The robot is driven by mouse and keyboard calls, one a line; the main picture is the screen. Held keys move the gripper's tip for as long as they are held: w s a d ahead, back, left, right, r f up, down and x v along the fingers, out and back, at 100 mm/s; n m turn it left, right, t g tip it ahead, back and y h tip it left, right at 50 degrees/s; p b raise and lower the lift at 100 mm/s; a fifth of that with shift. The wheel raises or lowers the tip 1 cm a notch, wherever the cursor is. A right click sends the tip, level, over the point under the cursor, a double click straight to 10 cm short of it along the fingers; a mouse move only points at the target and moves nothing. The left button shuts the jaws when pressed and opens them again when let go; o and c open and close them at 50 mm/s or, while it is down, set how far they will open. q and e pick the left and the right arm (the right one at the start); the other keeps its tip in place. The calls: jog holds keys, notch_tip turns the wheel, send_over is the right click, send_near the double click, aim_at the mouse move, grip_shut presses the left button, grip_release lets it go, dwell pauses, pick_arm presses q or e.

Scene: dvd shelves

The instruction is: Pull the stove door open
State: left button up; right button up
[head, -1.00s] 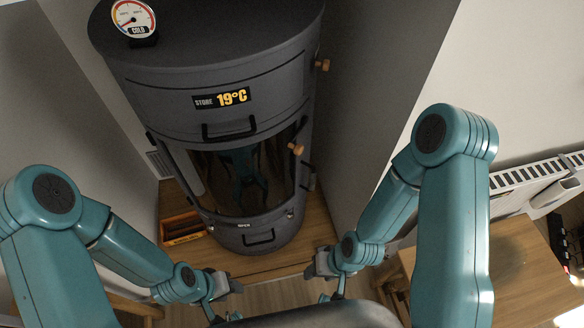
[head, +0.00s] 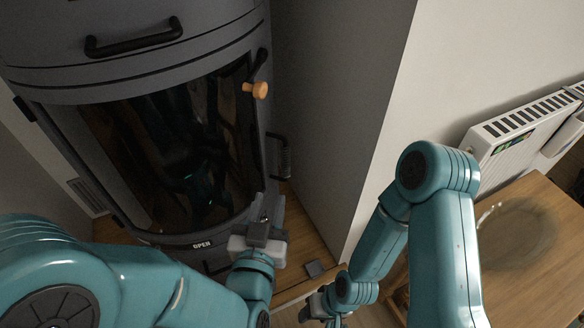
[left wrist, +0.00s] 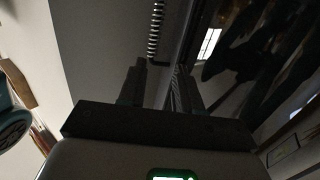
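The dark grey stove's curved glass door (head: 170,160) fills the left of the head view and looks closed, with an "OPEN" label at its lower edge. A coiled metal handle (head: 285,160) stands at the door's right edge. It also shows in the left wrist view (left wrist: 155,32), beyond the fingertips and roughly in line with the gap. My left gripper (head: 264,222) is below the handle in the head view; its fingers are apart and empty in the left wrist view (left wrist: 160,88). My right gripper (head: 314,306) is low near the floor; its finger gap is unclear.
An orange knob (head: 256,90) sticks out at the door's upper right, and a black bar handle (head: 134,38) is above the glass. A grey wall (head: 335,110) stands close right of the stove. A radiator (head: 525,125) and wooden table (head: 520,245) are at right.

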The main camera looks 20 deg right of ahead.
aim_at(285, 154)
pick_arm(q)
jog(key=shift+t, duration=0.3)
jog(key=x, duration=1)
jog(key=d+b+x, duration=0.1)
jog(key=x, duration=0.5)
jog(key=shift+s+r, duration=0.25)
jog(key=shift+r, duration=0.15)
jog(key=shift+c, duration=0.4)
grip_shut()
